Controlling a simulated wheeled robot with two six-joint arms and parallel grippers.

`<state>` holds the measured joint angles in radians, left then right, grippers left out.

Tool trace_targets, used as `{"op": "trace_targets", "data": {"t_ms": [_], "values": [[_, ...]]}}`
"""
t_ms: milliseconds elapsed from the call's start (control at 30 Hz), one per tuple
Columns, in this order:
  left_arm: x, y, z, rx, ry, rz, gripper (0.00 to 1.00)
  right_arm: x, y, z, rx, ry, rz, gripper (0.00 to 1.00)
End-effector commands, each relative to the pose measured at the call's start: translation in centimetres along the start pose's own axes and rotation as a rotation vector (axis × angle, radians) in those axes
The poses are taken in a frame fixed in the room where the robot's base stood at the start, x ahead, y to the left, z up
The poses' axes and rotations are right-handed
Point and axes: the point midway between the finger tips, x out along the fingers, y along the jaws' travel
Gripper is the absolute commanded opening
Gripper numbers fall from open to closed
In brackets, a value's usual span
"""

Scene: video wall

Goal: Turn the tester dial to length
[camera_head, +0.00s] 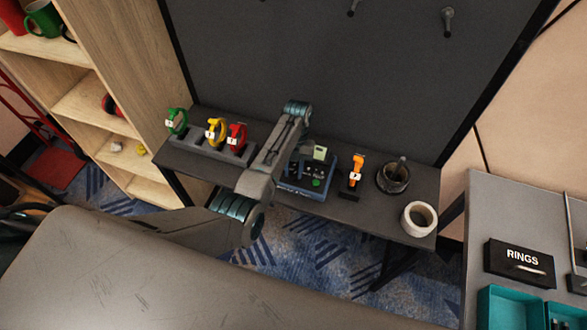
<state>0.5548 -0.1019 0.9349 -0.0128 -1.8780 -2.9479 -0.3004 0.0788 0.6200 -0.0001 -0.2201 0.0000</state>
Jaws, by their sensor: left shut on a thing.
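The tester (328,176) is a dark blue box on the narrow dark shelf, with a small pale display and a green round part on its top. My left arm reaches in from the left and bends over the shelf beside the tester. My left gripper (293,166) is at the tester's left part, mostly hidden behind my own arm. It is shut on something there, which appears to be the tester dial. The dial itself and its setting cannot be made out. My right gripper is not in view.
Green, yellow and red cable coils (216,131) stand on a grey holder left of the tester. To its right are an orange-handled tool (356,172), a dark cup (393,178) and a white tape roll (419,218). A side table with a RINGS box (519,262) stands right.

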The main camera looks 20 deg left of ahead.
Motion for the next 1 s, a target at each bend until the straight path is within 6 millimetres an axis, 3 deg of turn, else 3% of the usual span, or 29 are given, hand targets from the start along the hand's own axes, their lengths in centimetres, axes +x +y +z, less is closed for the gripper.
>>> {"op": "trace_targets", "data": {"t_ms": [167,200,300,667,933,1000], "values": [[-0.1,0.0,0.0,0.001,-0.001,0.0,0.05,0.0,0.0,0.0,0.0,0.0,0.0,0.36],[-0.1,0.0,0.0,0.0,-0.001,-0.001,0.32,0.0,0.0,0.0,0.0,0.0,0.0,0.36],[-0.1,0.0,0.0,0.0,-0.001,-0.001,0.5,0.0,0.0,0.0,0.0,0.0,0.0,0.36],[-0.5,0.0,0.1,-0.001,-0.001,-0.001,0.5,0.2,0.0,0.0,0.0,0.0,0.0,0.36],[-5.3,0.0,0.2,-0.001,-0.006,-0.001,0.5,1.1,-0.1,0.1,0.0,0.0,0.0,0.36],[-7.4,0.0,-0.2,-0.001,-0.001,0.0,0.5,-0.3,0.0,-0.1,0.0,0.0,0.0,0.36]]}}
